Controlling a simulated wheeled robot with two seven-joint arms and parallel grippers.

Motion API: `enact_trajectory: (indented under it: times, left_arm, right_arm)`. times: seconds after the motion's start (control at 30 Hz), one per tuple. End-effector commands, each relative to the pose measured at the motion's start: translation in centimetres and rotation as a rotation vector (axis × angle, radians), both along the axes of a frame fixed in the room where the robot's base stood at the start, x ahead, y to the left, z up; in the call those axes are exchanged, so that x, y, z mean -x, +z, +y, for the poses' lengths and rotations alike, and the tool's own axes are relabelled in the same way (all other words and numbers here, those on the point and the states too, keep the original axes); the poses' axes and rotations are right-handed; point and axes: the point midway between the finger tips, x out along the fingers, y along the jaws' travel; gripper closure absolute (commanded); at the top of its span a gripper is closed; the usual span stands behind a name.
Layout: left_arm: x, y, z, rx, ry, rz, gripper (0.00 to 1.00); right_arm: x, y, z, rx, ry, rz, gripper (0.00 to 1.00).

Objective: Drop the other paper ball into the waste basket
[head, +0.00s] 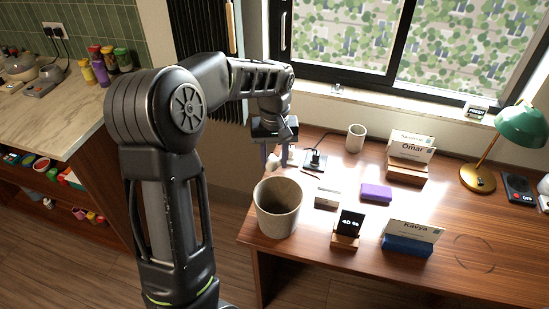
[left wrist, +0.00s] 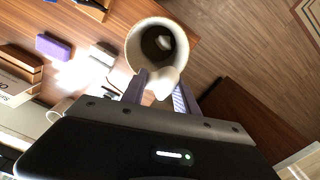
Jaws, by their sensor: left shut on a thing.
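The waste basket (head: 279,222), a pale speckled round bin, stands on the desk's left end. In the left wrist view the basket (left wrist: 131,57) is seen from above, with a white paper ball (left wrist: 164,43) inside. My left gripper (head: 275,160) points down just behind the basket and is shut on the other white paper ball (head: 272,164). In the left wrist view that ball (left wrist: 162,83) sits between the fingers, overlapping the basket's near rim in the picture. Whether it touches the rim cannot be told. My right gripper is out of view.
The wooden desk (head: 465,215) holds a cup (head: 356,138), purple block (head: 376,192), small display (head: 348,224), name cards on stands (head: 408,240) and a green lamp (head: 520,128). The window is behind. A counter with jars is at left.

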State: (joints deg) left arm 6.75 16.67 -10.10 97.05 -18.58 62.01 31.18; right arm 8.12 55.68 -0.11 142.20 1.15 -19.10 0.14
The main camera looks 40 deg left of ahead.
Motion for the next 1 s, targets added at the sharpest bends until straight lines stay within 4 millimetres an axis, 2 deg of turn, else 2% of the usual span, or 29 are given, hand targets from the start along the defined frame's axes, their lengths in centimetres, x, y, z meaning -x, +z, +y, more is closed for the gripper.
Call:
enact_trajectory:
  times: [0.17, 0.53, 0.7, 0.97, 1.0]
  left_arm:
    - [0.0, -1.2, 0.0, 0.000, -0.001, 0.000, 1.00]
    - [0.0, -5.4, 0.0, 0.001, -0.001, 0.001, 1.00]
    - [0.0, -6.0, 0.0, 0.001, -0.002, 0.001, 1.00]
    - [0.0, -5.9, 0.0, 0.001, -0.002, 0.001, 1.00]
    - [0.0, -5.9, 0.0, 0.000, -0.002, 0.000, 0.62]
  right_arm:
    - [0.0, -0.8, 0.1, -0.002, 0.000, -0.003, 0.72]
    - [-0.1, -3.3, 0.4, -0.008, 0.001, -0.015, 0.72]
    - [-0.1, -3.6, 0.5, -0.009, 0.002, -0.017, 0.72]
    - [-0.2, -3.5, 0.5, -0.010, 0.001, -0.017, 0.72]
    - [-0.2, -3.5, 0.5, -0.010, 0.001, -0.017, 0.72]
